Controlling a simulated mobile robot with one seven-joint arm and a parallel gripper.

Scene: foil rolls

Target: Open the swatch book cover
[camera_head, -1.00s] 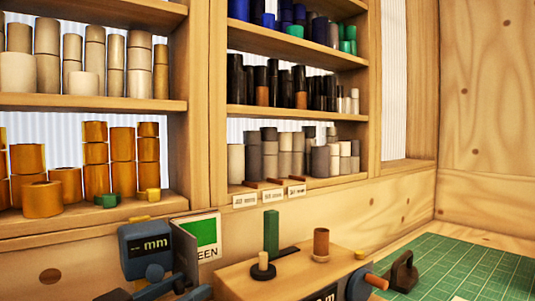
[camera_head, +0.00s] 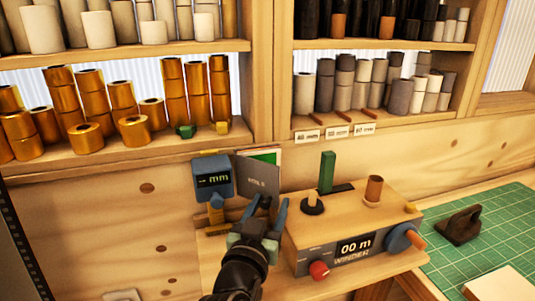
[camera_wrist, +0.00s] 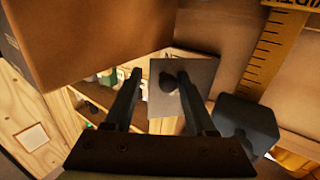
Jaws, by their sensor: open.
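The swatch book stands on the small wooden ledge in the head view. Its grey cover (camera_head: 257,181) has small lettering, and a green card (camera_head: 268,157) shows behind its top edge. My gripper (camera_head: 266,205) is in front of the cover, fingers pointing up at it and spread. In the wrist view a grey panel (camera_wrist: 205,73), apparently the cover, lies beyond my open gripper (camera_wrist: 158,76). A dark knob (camera_wrist: 168,82) shows between the fingertips. I cannot tell whether the fingers touch it.
A blue gauge marked mm (camera_head: 212,178) stands close left of the book. A wooden winding machine (camera_head: 345,215) with a crank and display stands close on the right. Shelves of rolls (camera_head: 90,90) are behind. A green cutting mat (camera_head: 500,225) lies at the right.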

